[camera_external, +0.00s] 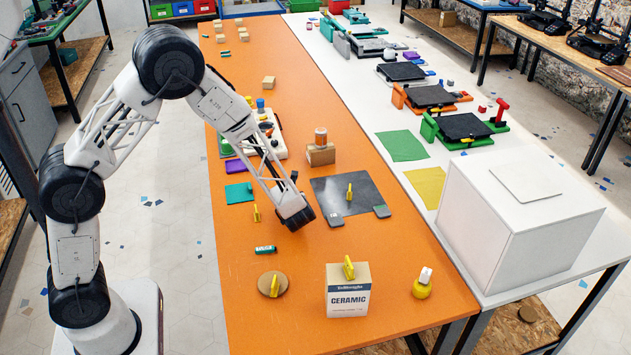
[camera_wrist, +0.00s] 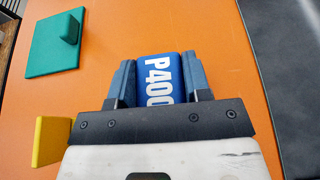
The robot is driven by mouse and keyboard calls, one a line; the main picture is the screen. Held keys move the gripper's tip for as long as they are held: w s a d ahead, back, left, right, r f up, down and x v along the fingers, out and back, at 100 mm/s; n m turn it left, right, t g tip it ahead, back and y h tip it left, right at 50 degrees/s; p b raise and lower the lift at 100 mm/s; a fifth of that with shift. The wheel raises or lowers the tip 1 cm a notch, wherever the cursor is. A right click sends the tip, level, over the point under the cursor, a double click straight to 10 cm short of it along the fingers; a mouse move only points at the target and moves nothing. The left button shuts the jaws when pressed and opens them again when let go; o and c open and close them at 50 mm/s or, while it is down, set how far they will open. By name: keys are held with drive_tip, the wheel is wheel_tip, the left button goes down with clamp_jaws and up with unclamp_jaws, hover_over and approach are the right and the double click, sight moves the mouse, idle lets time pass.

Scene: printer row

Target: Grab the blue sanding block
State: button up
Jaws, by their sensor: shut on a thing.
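The blue sanding block (camera_wrist: 157,82), marked "P400" in white, sits between the two fingers of my gripper (camera_wrist: 159,70) in the wrist view. The fingers press against its left and right sides, so my gripper is shut on it. In the external view my gripper (camera_external: 297,218) points down at the orange table, just left of the dark grey mat, and hides the block there. I cannot tell whether the block touches the table.
A teal piece (camera_wrist: 55,45) and a yellow piece (camera_wrist: 50,140) lie to the left. The grey mat (camera_external: 330,190) is to the right. Nearer the front are a small green-labelled tube (camera_external: 265,249), a round brown disc (camera_external: 264,286), a CERAMIC box (camera_external: 347,298) and a yellow bottle (camera_external: 422,291).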

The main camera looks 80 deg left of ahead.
drive_tip(key=shift+r, duration=4.9)
